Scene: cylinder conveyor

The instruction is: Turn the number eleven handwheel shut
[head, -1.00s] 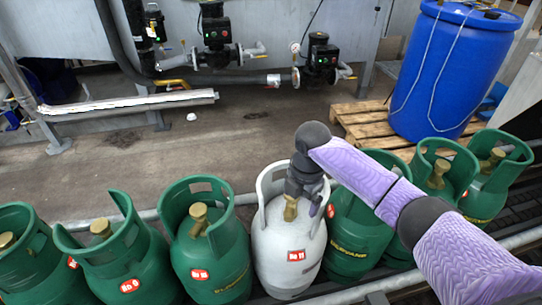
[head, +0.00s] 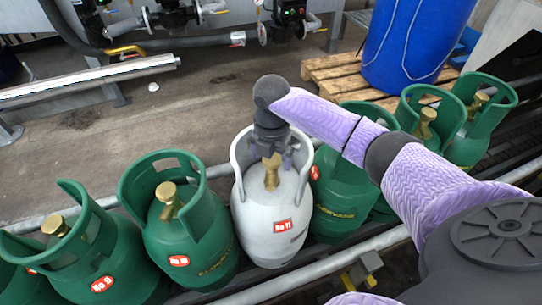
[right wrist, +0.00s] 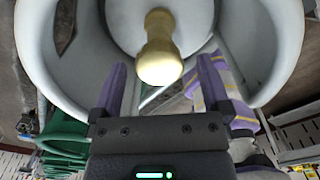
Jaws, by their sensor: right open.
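The white cylinder (head: 275,235) with a red number eleven label (head: 283,225) stands upright in the row, with a white collar around its top. Its brass handwheel (head: 272,172) sits inside the collar; in the right wrist view the handwheel (right wrist: 160,55) shows at the upper middle. My right gripper (head: 273,155) is open at the collar, close behind the brass handwheel. In the right wrist view the purple fingers of my right gripper (right wrist: 162,88) are spread wide to either side of the handwheel, with no visible contact. My left gripper is not in view.
Green cylinders stand close on both sides, such as one to the left (head: 190,240) and one to the right (head: 345,195). A pale rail (head: 330,262) runs along the front. A blue drum (head: 410,45) on a wooden pallet (head: 335,75) stands behind.

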